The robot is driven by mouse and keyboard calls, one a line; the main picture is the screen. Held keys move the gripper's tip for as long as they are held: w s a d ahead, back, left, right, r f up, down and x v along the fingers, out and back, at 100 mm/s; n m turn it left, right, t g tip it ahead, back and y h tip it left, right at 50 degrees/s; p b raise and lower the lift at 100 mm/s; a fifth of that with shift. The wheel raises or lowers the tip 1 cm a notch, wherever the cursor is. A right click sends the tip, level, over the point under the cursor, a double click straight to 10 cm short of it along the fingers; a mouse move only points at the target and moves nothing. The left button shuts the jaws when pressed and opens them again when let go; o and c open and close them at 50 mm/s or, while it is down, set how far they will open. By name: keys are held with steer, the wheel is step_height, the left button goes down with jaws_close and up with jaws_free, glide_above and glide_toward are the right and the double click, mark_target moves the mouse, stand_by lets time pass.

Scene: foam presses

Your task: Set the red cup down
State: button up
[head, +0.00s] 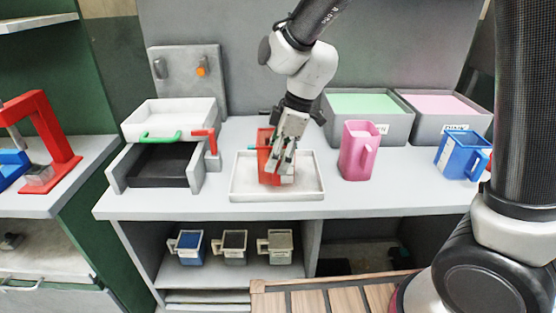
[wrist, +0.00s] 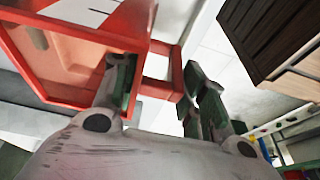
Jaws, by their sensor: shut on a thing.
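The red cup (head: 264,158) is upright at the white tray (head: 236,188) on the bench, partly hidden behind my gripper. I cannot tell whether its base touches the tray floor. My gripper (head: 277,168) comes down from above and is shut on the cup. In the wrist view the cup (wrist: 65,75) fills the upper left, with its open inside and a white mark showing. My gripper's fingers (wrist: 160,95) are on either side of the cup's handle bar there.
A pink cup (head: 357,152) stands just right of the tray, and a blue cup (head: 458,156) stands farther right. Grey bins with green (head: 366,104) and pink (head: 441,105) contents are behind. A press with a green handle (head: 160,137) is left of the tray. Several cups sit on the shelf below.

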steer(key=shift+f, duration=0.4)
steer(key=o, duration=1.2)
steer(key=shift+f, duration=0.1)
steer(key=shift+o, duration=0.2)
steer(key=s+d+r+m+t, duration=0.1)
steer(key=d+r+m, duration=0.2)
steer(key=d+r, duration=0.95)
steer(key=s+d+r+m+t+h, duration=0.1)
steer(key=s+d+m, duration=0.6)
steer(key=d, duration=0.3)
steer(key=s+d+r+m+t+h, duration=0.1)
steer(key=s+d+m+t+h, duration=0.1)
steer(key=s+d+m, duration=0.5)
steer(key=s+d, duration=0.1)
steer(key=d, duration=0.2)
steer(key=shift+s+d+r+m, duration=0.2)
steer(key=shift+s+r+m, duration=0.1)
steer(key=shift+r, duration=0.05)
